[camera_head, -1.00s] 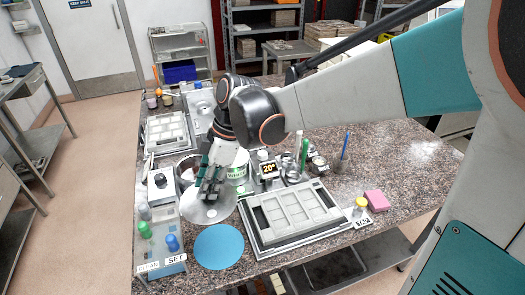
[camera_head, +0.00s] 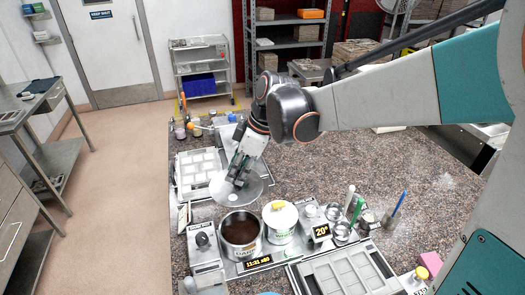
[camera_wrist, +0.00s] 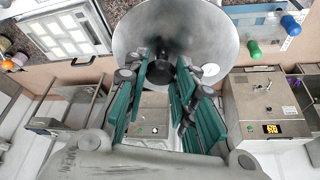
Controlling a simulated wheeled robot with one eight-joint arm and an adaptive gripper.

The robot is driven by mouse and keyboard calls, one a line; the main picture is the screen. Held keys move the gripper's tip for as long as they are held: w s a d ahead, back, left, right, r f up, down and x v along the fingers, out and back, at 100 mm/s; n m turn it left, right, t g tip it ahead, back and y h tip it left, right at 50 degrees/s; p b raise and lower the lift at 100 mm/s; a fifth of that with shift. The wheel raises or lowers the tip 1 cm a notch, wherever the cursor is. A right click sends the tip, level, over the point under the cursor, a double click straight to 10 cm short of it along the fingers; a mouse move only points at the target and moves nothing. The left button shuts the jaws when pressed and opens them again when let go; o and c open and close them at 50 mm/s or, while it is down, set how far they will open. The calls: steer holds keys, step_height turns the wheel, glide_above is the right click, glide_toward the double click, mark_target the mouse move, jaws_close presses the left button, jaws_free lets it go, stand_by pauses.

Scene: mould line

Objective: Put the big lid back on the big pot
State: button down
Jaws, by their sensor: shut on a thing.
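My gripper (camera_head: 238,176) is shut on the big lid (camera_head: 259,190), a round grey metal disc. The lid is held above the table, just behind the big pot (camera_head: 240,252) in the head view. The pot is an open metal vessel with dark brown contents (camera_head: 239,228) and a label on its front. The lid is apart from the pot's rim. In the wrist view, my green-padded fingers (camera_wrist: 165,75) close around the dark knob, and the lid's wide face (camera_wrist: 140,30) fills the top middle. I cannot make out the pot in that view.
A white pot with a yellow knob (camera_head: 280,220) stands right of the big pot. A dial box (camera_head: 204,246) stands to its left. A light tray (camera_head: 202,168) lies behind left, and a framed mould (camera_head: 345,275) in front right. Bare granite (camera_head: 340,160) lies at the back right.

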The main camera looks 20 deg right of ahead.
step_height(320, 180, down, 18)
steer(key=b, duration=0.3)
steer(key=shift+f, duration=0.1)
steer(key=shift+f, duration=0.25)
steer(key=c, duration=1.7)
jaws_free()
steer(key=shift+b, duration=0.3)
steer(key=o, duration=0.4)
